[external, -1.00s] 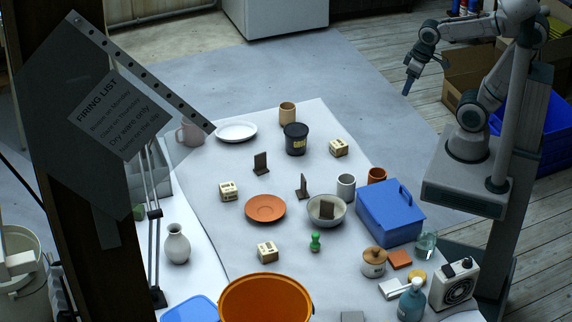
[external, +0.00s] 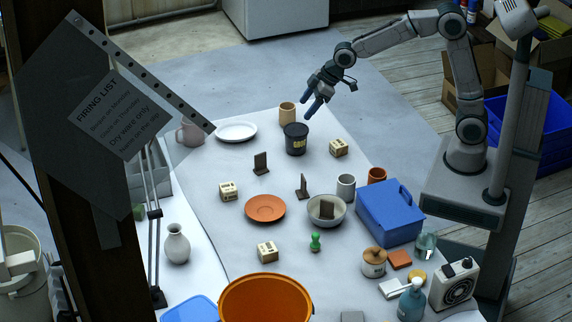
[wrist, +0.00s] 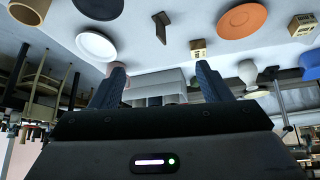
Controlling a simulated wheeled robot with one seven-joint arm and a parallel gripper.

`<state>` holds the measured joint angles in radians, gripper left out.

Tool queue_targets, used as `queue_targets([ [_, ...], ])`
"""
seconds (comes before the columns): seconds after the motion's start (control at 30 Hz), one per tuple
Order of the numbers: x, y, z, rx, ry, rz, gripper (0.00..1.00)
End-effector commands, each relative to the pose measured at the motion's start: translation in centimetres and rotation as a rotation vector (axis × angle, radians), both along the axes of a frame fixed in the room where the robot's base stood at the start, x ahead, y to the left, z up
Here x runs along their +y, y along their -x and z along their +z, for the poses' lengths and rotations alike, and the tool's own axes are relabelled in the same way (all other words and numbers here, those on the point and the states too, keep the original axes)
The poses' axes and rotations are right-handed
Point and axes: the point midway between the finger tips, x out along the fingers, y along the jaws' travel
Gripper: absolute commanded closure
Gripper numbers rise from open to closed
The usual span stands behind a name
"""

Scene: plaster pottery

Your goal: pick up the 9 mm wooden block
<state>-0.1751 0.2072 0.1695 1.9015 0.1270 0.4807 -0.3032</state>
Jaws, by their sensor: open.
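Three pale wooden blocks with dark printed labels lie on the table: the right-hand block (external: 338,148), the left block (external: 228,191) and the front block (external: 267,251). The print is too small to tell which is the 9 mm one. Two blocks also show near the top of the wrist view, one near the middle (wrist: 198,48) and one at the right (wrist: 302,25). My gripper (external: 311,107) is open and empty, in the air near the black tub at the table's far end. Its open fingers (wrist: 157,82) show in the wrist view, with no block between them.
The black tub (external: 296,139) and tan cup (external: 287,113) stand near my gripper. Dark upright pieces (external: 261,163), an orange saucer (external: 265,208), a grey bowl (external: 340,219) and a blue box (external: 390,213) stand among the blocks. A white plate (external: 236,131) lies far left.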

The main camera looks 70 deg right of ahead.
Motion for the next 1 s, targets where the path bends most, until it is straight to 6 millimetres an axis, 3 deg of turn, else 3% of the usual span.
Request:
queue_targets([
  [0.03,2.0,-1.6,-1.7,-0.012,-0.014,0.032,0.29],
  [0.2,8.2,-6.0,-5.5,-0.075,-0.064,0.122,0.29],
  [0.4,14.0,-9.5,-9.5,-0.136,-0.118,0.187,0.29],
  [0.53,15.9,-10.5,-10.9,-0.158,-0.139,0.204,0.29],
  [0.77,17.3,-11.6,-12.3,-0.166,-0.146,0.211,0.29],
  [1.0,19.1,-13.5,-15.0,-0.166,-0.145,0.211,0.29],
])
